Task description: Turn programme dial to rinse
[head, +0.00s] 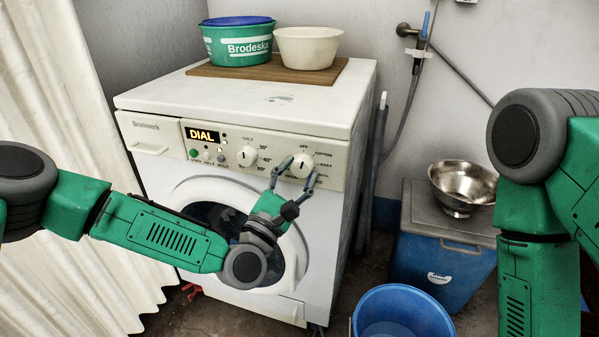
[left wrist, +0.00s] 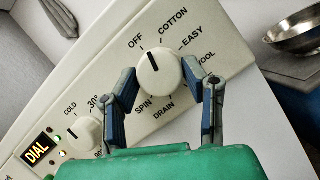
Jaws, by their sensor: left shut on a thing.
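The programme dial (head: 303,165) is a round white knob at the right of the washing machine's front panel. In the left wrist view the dial (left wrist: 160,73) has a dark mark pointing up-left, toward OFF. COTTON, EASY, DRAIN and SPIN are legible around it; WOOL is partly covered. I see no rinse label; the left finger hides part of the ring. My left gripper (head: 296,172) is shut on the dial, one finger on each side, as the left wrist view (left wrist: 159,78) also shows. My right gripper is out of view.
A smaller temperature knob (head: 247,156) and a lit display (head: 204,135) reading DIAL are left of the dial. A green tub (head: 238,46) and a cream bowl (head: 308,49) stand on top. A blue bucket (head: 402,312) and a blue box with a metal bowl (head: 462,184) are at right.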

